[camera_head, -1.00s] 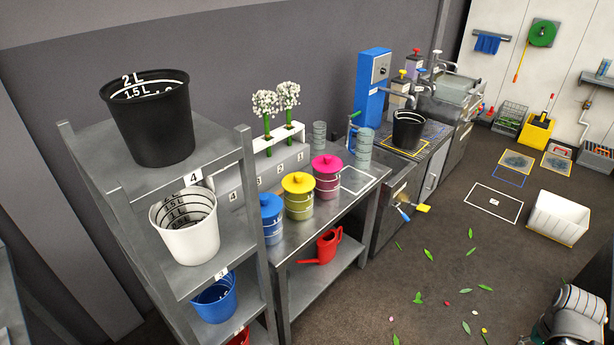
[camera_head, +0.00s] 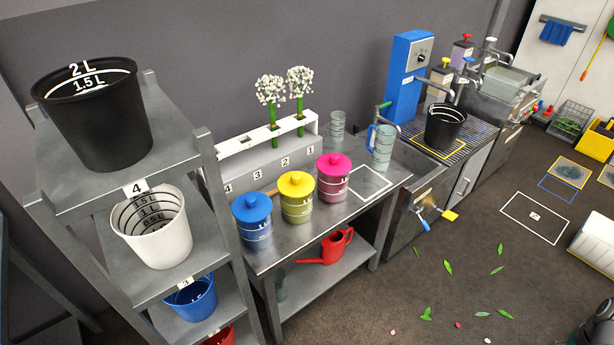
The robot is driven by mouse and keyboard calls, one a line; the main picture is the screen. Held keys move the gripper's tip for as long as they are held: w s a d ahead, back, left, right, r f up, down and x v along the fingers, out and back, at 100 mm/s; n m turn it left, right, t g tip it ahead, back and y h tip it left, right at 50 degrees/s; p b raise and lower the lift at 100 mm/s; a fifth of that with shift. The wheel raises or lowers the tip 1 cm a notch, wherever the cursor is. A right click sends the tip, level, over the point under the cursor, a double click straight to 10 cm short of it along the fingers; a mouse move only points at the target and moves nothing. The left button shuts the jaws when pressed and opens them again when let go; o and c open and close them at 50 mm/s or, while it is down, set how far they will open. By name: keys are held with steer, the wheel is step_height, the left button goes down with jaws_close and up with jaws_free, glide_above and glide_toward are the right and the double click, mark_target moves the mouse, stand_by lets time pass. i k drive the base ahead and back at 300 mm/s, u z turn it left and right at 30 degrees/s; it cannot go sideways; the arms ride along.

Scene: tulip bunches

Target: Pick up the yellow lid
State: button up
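The yellow lid (camera_head: 296,184) sits on top of a clear jar with yellow contents (camera_head: 298,209). It is round with a small knob. The jar stands on the metal table (camera_head: 345,208) between a jar with a blue lid (camera_head: 251,206) on the left and a jar with a pink lid (camera_head: 333,164) on the right. My gripper is not visible; only a small dark and grey part shows at the bottom right corner, and I cannot tell what it is.
A grey shelf unit (camera_head: 128,202) with a black bucket (camera_head: 94,118) and a white bucket (camera_head: 152,228) stands left of the table. A numbered rack with white flowers (camera_head: 272,90) is behind the jars. A glass jug (camera_head: 382,148) stands right. Leaves litter the open floor.

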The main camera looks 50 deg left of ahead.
mark_target(293, 184)
steer(key=z, duration=0.05)
steer(key=i, duration=1.5)
steer(key=u, duration=2.4)
